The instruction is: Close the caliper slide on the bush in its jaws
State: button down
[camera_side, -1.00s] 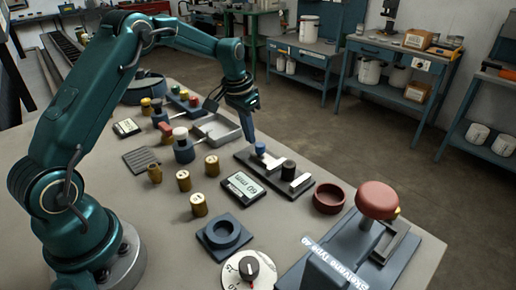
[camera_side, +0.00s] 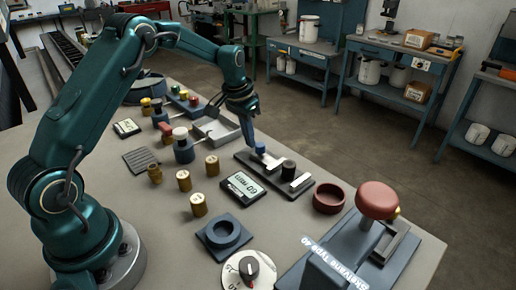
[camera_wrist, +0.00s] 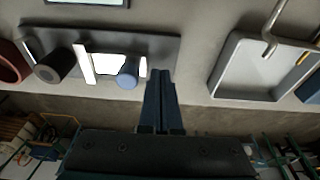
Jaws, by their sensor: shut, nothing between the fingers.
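The caliper is a dark base plate (camera_side: 243,158) with a pale metal slide (camera_side: 270,160) and a blue knob (camera_side: 260,148). The black bush (camera_side: 288,165) stands on it, right of the slide. In the wrist view the bush (camera_wrist: 55,67) sits between a pale jaw (camera_wrist: 28,42) at left and the slide's pale jaw (camera_wrist: 84,62); whether they touch is unclear. My gripper (camera_side: 252,143) is shut and empty, low at the knob's left in the side view. In the wrist view its fingers (camera_wrist: 160,95) are just right of the blue knob (camera_wrist: 128,75); contact is unclear.
A display (camera_side: 243,187) lies before the caliper, its digits hard to read. A red bowl (camera_side: 329,198) stands right of it and a grey tray (camera_side: 217,131) left. Several brass pieces (camera_side: 184,181) stand nearer my base. A red-topped press (camera_side: 377,200) is at right.

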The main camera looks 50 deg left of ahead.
aim_at(258, 144)
jog(key=shift+f, duration=0.4)
jog(key=shift+d, duration=1.95)
dwell(0.5)
jog(key=shift+a, duration=0.2)
jog(key=shift+a, duration=0.5)
jog(key=shift+r, duration=3.5)
